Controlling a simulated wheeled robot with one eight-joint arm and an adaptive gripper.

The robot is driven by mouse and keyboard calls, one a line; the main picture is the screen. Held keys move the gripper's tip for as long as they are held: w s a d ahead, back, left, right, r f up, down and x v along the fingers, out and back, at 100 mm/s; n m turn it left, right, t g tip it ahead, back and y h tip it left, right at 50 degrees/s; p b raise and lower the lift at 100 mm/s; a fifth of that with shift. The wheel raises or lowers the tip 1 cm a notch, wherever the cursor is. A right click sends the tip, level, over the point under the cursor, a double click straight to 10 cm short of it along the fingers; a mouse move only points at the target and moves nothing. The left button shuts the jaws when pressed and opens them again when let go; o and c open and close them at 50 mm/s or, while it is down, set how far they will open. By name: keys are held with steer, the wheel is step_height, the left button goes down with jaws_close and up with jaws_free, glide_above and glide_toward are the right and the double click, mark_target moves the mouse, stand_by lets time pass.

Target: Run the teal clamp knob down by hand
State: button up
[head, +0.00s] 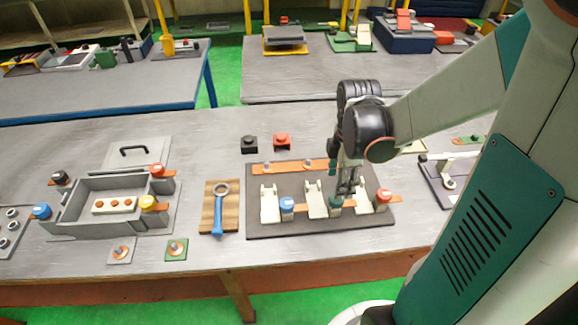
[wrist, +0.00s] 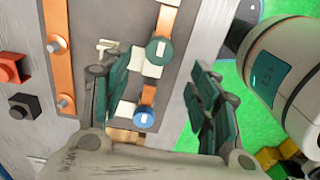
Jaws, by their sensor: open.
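The teal clamp knob (head: 335,202) stands on a dark fixture plate (head: 265,230), between the blue knob (head: 287,203) and the red knob (head: 384,195). In the wrist view its round teal top (wrist: 159,50) has a pale mark and sits on a copper strip, with the blue knob (wrist: 145,117) farther down. My gripper (head: 347,190) points down close above the teal knob in the head view. In the wrist view my gripper (wrist: 160,70) is open and empty, with the teal knob just beyond and between its fingertips. Contact cannot be seen.
White clamp blocks (head: 269,205) and a long copper bar (head: 290,167) occupy the plate. A black block (head: 250,144) and a red block (head: 282,141) stand behind it. A blue-handled ring wrench (head: 219,210) lies on a wooden board to the left, beside a grey tray (head: 75,212).

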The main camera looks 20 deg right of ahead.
mark_target(343, 201)
step_height(343, 201, down, 7)
steer(key=shift+f+b, duration=0.15)
steer(key=shift+b, duration=0.85)
steer(key=shift+c, duration=0.3)
steer(key=c, duration=1)
